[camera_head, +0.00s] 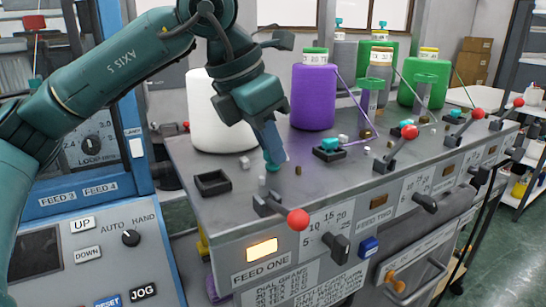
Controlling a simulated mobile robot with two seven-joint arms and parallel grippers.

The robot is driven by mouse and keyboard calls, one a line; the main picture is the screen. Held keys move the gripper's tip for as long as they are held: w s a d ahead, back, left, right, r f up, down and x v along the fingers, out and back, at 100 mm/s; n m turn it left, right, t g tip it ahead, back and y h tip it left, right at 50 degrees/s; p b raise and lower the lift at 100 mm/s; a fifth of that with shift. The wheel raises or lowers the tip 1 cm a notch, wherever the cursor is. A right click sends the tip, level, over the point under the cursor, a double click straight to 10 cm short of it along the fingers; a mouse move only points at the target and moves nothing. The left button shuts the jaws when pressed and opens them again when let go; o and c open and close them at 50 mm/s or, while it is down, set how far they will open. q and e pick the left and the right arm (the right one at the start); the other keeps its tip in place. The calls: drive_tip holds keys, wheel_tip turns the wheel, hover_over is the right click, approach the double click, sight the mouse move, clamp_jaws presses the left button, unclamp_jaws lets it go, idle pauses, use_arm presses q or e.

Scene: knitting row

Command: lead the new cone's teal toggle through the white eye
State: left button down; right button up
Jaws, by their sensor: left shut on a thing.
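My left gripper (271,158) reaches down over the grey machine top, in front of the white cone (203,118). It is shut on a small teal piece, which looks like the teal toggle (272,168), just above the deck behind the feed one lever. The fingers hide most of the hold. A small pale block (244,162) lies left of the fingers; I cannot tell whether it is part of the white eye. I cannot make out the eye's opening or any yarn from the toggle. My right gripper is not in view.
An empty black tray (213,175) sits left of the gripper. A red-knobbed lever (298,219) stands at the front edge. The purple cone (313,97) and another black tray (329,154) with a teal piece stand to the right. Green cones (424,82) are farther back.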

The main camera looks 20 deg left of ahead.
use_arm(q)
drive_tip(key=shift+s, duration=0.15)
drive_tip(key=shift+s+a+b, duration=0.5)
drive_tip(key=shift+s+a, duration=0.3)
drive_tip(key=shift+s, duration=0.15)
drive_tip(key=shift+s+a+b, duration=0.5)
drive_tip(key=shift+s+a, duration=0.25)
drive_tip(key=shift+s, duration=0.2)
drive_tip(key=shift+s+a, duration=0.2)
drive_tip(key=shift+s, duration=0.05)
idle(0.4)
drive_tip(key=shift+r, duration=0.15)
